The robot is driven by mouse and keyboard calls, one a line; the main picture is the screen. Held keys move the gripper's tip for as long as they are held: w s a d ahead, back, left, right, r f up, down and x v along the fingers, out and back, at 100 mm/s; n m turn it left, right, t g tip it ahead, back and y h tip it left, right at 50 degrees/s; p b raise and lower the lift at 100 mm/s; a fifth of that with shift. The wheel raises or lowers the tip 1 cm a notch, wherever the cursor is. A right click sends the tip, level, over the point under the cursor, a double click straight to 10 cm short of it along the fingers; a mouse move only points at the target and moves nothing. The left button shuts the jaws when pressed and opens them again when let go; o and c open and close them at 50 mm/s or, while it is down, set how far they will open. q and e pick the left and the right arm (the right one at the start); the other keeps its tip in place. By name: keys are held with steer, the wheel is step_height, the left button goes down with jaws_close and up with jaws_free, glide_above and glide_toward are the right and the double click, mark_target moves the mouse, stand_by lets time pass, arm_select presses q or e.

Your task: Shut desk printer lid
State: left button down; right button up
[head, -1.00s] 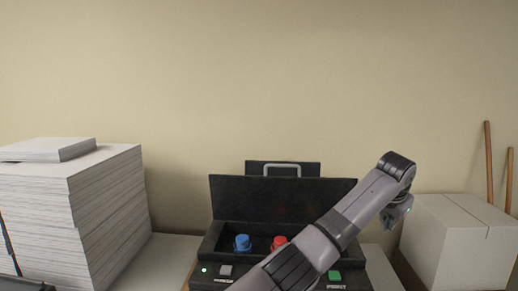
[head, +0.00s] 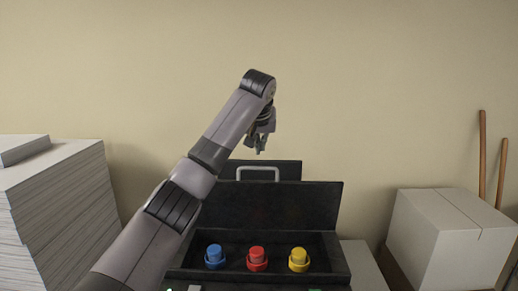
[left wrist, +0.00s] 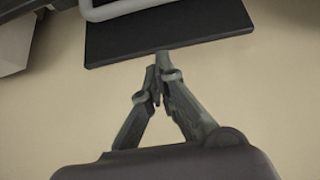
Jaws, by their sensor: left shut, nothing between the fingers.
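The black desk printer (head: 343,277) stands at the bottom middle of the head view. Its lid (head: 300,205) is raised, and blue, red and yellow round parts show in the open well. Behind the lid is a smaller black panel with a light grey handle (head: 258,170). My left gripper (head: 260,150) is shut and empty, pointing down above that panel's top edge in the head view. In the left wrist view the shut fingertips (left wrist: 160,62) appear against the edge of a dark panel (left wrist: 165,35); I cannot tell if they touch it. My right gripper is not seen.
A tall stack of white paper (head: 60,205) stands at the left. A white box (head: 440,235) stands at the right, with two wooden poles (head: 482,150) behind it. A plain beige wall is behind; the air above the printer is free apart from my left arm.

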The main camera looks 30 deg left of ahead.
arm_select(q)
steer(key=s+f+p, duration=0.1)
steer(key=s+d+f, duration=0.1)
steer(key=shift+d+f+p, duration=0.15)
steer(key=shift+f+p, duration=0.2)
steer(key=shift+f, duration=0.05)
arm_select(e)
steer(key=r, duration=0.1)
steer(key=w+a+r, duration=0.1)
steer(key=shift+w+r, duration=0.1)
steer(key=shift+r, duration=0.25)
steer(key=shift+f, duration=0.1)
